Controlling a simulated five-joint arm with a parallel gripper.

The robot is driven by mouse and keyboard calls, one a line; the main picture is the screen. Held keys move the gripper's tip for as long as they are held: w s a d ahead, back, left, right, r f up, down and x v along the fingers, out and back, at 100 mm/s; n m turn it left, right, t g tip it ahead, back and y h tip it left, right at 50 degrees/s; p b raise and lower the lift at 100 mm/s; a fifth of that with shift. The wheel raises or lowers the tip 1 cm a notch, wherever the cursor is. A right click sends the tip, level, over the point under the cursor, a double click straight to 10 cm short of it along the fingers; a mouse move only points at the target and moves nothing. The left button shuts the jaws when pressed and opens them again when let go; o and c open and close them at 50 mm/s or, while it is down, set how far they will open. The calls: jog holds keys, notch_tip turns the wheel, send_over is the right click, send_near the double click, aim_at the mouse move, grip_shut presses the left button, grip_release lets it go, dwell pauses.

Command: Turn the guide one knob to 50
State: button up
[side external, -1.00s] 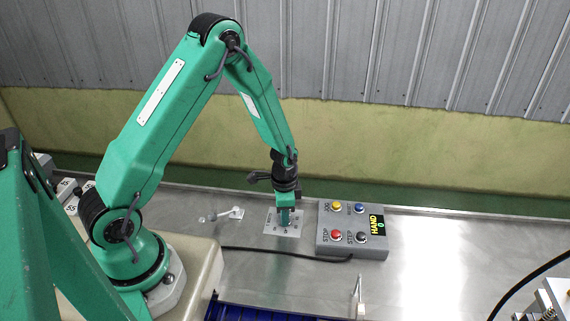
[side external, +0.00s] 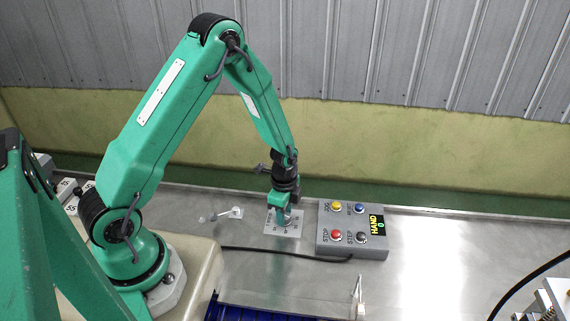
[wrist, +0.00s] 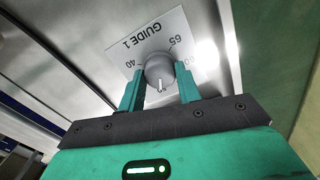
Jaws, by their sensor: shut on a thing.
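The guide one knob (wrist: 159,70) is a grey round knob on a white plate (wrist: 122,58) marked "GUIDE 1". In the wrist view the lettering is upside down, with 40 left of the knob and 65 at its upper right. The knob's white pointer line points down toward my gripper; the number there is hidden. My gripper (wrist: 159,84) is shut on the knob, one green finger on each side. In the side view the plate (side external: 270,231) lies flat on the metal table, with my gripper (side external: 284,220) pointing down over it.
A grey control box (side external: 350,247) with several coloured buttons and a HAND display stands just right of the plate. Its black cable (side external: 290,252) runs in front of the plate. A small white lever-like part (side external: 235,212) lies left. A blue belt (side external: 235,313) is at the front.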

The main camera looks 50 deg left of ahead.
jog(key=o, duration=1)
jog(key=shift+c, duration=0.2)
jog(key=shift+r, duration=0.1)
jog(key=shift+r, duration=3.85)
jog(key=shift+r, duration=0.4)
jog(key=s+d+r+n+t, duration=0.2)
jog(key=s+r+n, duration=0.4)
jog(key=r, duration=0.6)
jog(key=s+d+r+n+t, duration=0.2)
jog(key=s+r+n, duration=0.4)
jog(key=s+r, duration=0.5)
jog(key=shift+r+t, duration=0.8)
jog(key=shift+r, duration=0.05)
